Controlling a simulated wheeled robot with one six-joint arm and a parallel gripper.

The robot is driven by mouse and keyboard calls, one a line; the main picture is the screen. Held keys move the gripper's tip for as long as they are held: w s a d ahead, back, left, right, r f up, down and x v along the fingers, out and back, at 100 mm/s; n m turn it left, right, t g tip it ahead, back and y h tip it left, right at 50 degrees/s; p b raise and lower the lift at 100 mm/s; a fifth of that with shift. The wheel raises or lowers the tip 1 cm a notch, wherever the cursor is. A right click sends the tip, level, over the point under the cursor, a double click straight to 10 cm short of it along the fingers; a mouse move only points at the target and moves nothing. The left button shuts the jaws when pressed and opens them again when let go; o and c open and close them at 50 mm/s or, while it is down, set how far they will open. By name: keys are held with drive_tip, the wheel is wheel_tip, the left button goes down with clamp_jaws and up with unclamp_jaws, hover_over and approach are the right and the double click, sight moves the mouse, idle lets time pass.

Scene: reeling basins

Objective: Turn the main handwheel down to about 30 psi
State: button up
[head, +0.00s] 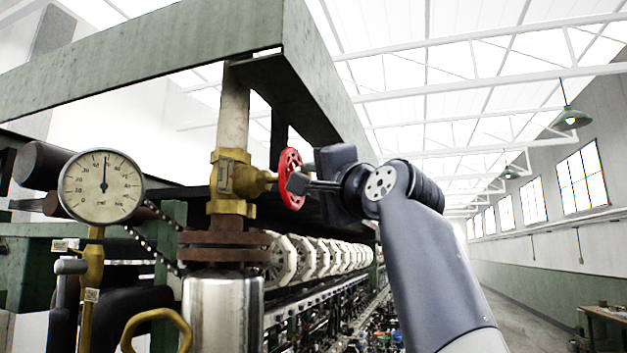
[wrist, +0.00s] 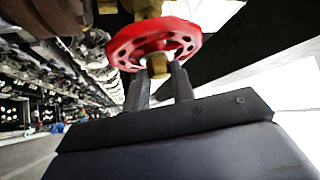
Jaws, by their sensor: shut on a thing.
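The red main handwheel (head: 291,179) sits on the side of a brass valve (head: 231,180) on a vertical pipe. In the wrist view the handwheel (wrist: 155,42) fills the top middle, with a brass nut at its hub. My gripper (head: 301,186) meets the handwheel from the right. In the wrist view the fingers of my gripper (wrist: 160,78) lie on both sides of the hub, shut on the wheel; their exact contact is partly hidden. The round pressure gauge (head: 101,187) stands left of the valve, its needle pointing almost straight up; the small numbers are hard to read.
A green steel beam (head: 150,75) runs over the valve. A rusty flange (head: 224,246) and a shiny cylinder (head: 222,312) are below it. A yellow handle (head: 156,318) is at lower left. White reels (head: 310,257) line the machine behind. The aisle at right is open.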

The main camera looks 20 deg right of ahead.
drive_tip(key=shift+r+m+g+h, duration=0.15)
drive_tip(key=shift+m+g+h, duration=0.2)
drive_tip(key=shift+m, duration=0.25)
drive_tip(key=shift+m+g, duration=0.45)
drive_tip(key=shift+m, duration=0.05)
drive_tip(key=o, duration=1)
drive_tip(key=shift+s, duration=0.1)
drive_tip(key=shift+b+v, duration=1.85)
drive_tip(key=shift+v, duration=3.5)
drive_tip(key=shift+a, duration=0.15)
